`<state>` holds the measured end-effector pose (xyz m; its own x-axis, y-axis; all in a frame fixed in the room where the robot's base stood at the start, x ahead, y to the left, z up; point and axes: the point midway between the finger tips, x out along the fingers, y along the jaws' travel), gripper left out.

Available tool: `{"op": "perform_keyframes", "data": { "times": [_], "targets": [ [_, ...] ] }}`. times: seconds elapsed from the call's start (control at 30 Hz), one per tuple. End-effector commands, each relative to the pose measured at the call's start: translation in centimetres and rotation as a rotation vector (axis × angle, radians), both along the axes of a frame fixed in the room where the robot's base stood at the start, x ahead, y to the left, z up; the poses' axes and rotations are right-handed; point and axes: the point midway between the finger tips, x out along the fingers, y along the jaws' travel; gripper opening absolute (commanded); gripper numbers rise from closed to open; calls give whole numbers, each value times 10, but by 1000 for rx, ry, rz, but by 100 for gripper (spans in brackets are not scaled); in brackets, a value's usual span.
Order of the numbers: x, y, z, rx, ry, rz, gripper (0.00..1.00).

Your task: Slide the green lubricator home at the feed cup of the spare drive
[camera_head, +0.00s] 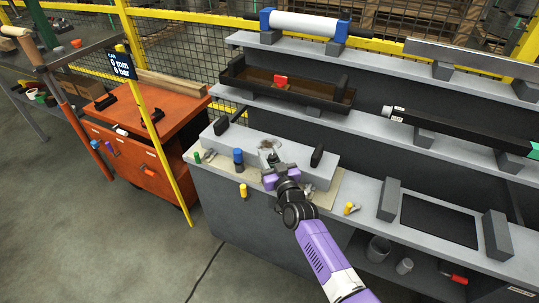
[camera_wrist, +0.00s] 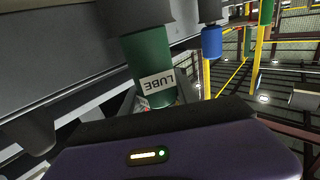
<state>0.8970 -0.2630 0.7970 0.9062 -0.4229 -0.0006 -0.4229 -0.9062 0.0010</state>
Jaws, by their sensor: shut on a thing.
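My gripper (camera_head: 272,162) is over the front shelf of the grey bench, at the near side of a long light-grey block (camera_head: 226,141). In the wrist view, the green lubricator (camera_wrist: 148,58), a cylinder with a white LUBE label that reads upside down, runs down to my gripper (camera_wrist: 160,101). My gripper is shut on it; the dark front edge of the gripper body hides the jaw contact. A wide dark-grey part adjoins the lubricator's far end; whether it is seated there I cannot tell. In the head view my gripper mostly hides the lubricator. I cannot single out the feed cup.
A blue-topped cylinder (camera_head: 238,158), a small green-topped piece (camera_head: 197,157) and a yellow piece (camera_head: 242,191) stand left of my gripper. Another yellow piece (camera_head: 350,208) is to the right. A dark upright block (camera_head: 317,156) is close by. A black mat (camera_head: 438,220) lies farther right.

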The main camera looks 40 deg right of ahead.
Motion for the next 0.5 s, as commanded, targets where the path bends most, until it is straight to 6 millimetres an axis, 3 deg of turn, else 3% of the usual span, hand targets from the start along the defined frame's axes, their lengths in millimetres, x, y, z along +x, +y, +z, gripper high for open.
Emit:
{"op": "perform_keyframes", "data": {
  "times": [0.5],
  "targets": [
    [0, 0, -12, -1, 0, 0, 0]
  ]
}}
